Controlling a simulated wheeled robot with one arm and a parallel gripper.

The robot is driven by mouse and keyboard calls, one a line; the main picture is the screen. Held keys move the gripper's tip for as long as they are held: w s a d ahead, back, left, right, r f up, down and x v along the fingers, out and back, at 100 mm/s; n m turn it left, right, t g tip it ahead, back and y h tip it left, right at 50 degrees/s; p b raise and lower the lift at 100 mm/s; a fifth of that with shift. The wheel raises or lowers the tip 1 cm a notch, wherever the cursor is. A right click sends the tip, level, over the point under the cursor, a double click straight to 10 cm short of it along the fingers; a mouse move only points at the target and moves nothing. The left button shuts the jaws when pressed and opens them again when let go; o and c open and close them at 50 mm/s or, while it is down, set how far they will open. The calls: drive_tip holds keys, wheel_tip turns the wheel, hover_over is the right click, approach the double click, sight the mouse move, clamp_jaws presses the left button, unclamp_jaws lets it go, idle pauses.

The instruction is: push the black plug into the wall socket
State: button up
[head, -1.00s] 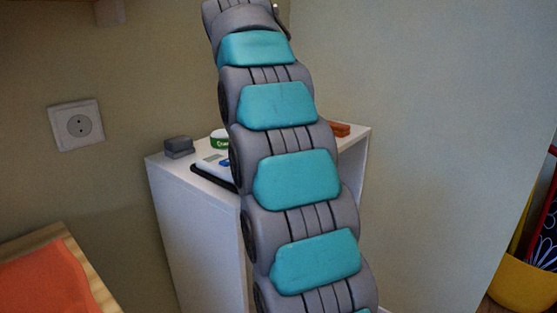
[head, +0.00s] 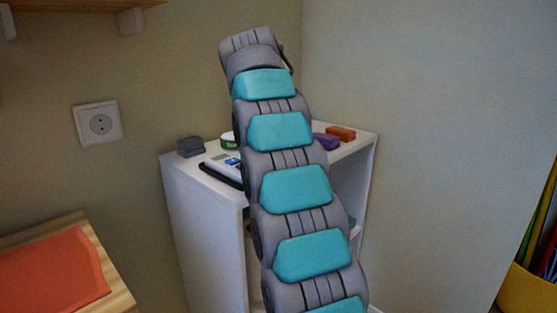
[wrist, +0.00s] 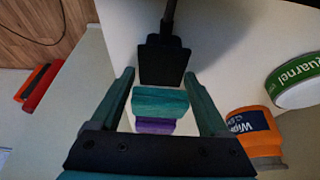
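The black plug (wrist: 163,62) shows in the wrist view over a white surface, with its dark cable running up out of the frame. My gripper (wrist: 160,75) has its two teal fingers apart, one on each side of the plug's near end. The left fingertip looks clear of the plug; the right one is close to its edge, and I cannot tell whether it touches. The wall socket (head: 101,123) is a white square with a round recess on the wall at left in the head view. In the head view my arm hides the plug, and my fingers do not show.
A white cabinet (head: 205,235) stands in the corner, bearing a grey block (head: 191,146), a purple item (head: 326,141) and an orange block (head: 341,133). An orange wipes pack (wrist: 255,133) and a green-white tub (wrist: 297,80) lie right of my gripper. A wooden table (head: 112,284) is below the socket.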

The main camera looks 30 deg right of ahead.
drive_tip(key=c, duration=1.1)
